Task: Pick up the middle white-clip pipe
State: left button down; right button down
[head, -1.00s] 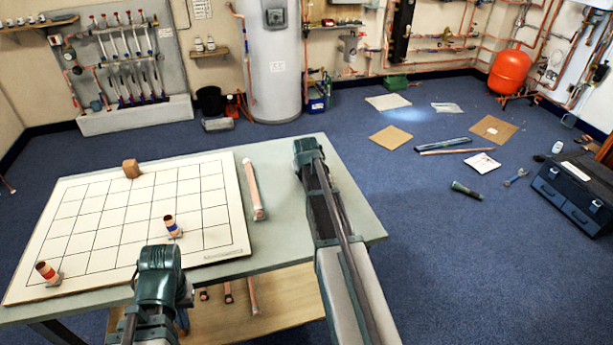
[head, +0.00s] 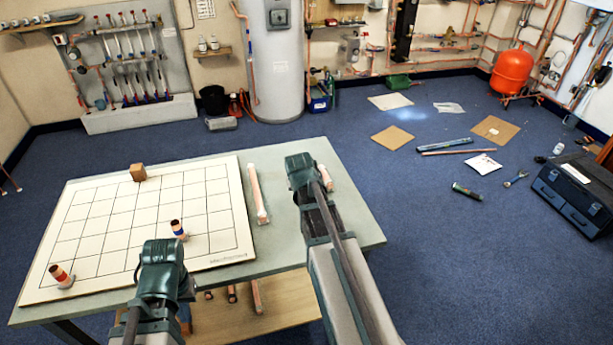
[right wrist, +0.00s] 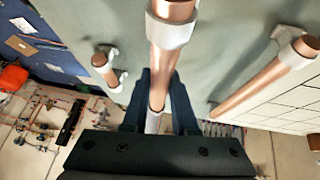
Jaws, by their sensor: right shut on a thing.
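The middle copper pipe (right wrist: 171,65) with a white clip (right wrist: 171,30) runs between the dark fingers of my right gripper (right wrist: 160,88) in the right wrist view. That gripper is shut on it. In the head view my right gripper (head: 304,172) is over the table's right part and hides the middle pipe. I cannot tell whether the pipe touches the table. A long white-clip pipe (head: 258,195) lies to its left and a shorter one (head: 325,178) to its right. My left gripper (head: 162,262) is at the board's front edge, its fingers hidden.
The gridded board (head: 105,225) covers the table's left part, with a wooden block (head: 138,173) and two banded copper pieces, one blue-banded (head: 178,229) and one red-banded (head: 61,275). More pipes lie on the shelf (head: 285,290) below. The table (head: 285,245) is clear in front of the long pipe.

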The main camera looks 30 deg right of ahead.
jog(key=s+a, duration=0.4)
jog(key=shift+s+a+r, duration=0.25)
jog(key=shift+s+r, duration=0.05)
jog(key=shift+s, duration=0.1)
